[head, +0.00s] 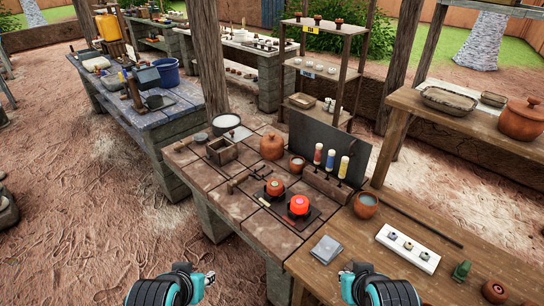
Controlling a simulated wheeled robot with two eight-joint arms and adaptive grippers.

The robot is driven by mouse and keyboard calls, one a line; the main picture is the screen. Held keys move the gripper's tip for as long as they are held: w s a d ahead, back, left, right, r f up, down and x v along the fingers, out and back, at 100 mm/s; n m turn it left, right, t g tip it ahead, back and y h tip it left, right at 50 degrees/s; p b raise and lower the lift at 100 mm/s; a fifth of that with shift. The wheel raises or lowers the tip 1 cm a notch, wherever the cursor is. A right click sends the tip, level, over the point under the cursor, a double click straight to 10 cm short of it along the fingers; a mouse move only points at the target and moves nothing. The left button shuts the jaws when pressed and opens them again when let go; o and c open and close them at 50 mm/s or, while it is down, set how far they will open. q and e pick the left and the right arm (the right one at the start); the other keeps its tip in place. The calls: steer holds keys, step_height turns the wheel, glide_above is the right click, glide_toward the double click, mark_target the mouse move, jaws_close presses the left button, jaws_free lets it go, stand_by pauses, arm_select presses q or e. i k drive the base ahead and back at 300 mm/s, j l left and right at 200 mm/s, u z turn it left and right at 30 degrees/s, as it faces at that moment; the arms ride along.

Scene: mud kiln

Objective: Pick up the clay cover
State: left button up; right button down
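A rounded reddish-brown clay piece (272,147), which looks like the clay cover, stands on the tiled table (190,160) behind the small pots. A larger lidded clay pot (521,120) stands on the wooden table at the right. My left gripper (204,279) is at the bottom edge, left of centre, low and in front of the tiled table. My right gripper (346,279) is at the bottom edge, right of centre, by the front of the wooden table. Both are well apart from the clay pieces. Their fingers are too small to read, and I see nothing held.
A glowing orange pot (298,205) and a small clay pot (274,187) sit on dark plates before the clay piece. A dark upright panel (328,138) and colored bottles (331,160) stand to its right.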

mark_target(271, 144)
steer(key=z, duration=0.4)
steer(key=k+z, duration=0.1)
steer(key=z, duration=0.3)
steer(key=l+z, duration=0.1)
steer(key=z, duration=0.3)
steer(key=k+z, duration=0.1)
steer(key=z, duration=0.25)
steer(key=j+z, duration=0.65)
steer(key=z, duration=0.2)
steer(key=j+z, duration=0.4)
steer(key=k+j+z, duration=0.15)
steer(key=z, duration=0.25)
steer(key=k+j, duration=0.2)
steer(key=j, duration=0.2)
steer(key=k+j, duration=0.25)
steer(key=j, duration=0.15)
steer(key=k+j, duration=0.2)
steer(key=j, duration=0.2)
steer(key=k+j, duration=0.25)
steer(key=j, duration=0.15)
steer(key=k+j, duration=0.2)
steer(key=j, duration=0.2)
steer(key=k+j, duration=0.25)
steer(key=j, duration=0.15)
steer(key=k+j, duration=0.2)
steer(key=j, duration=0.25)
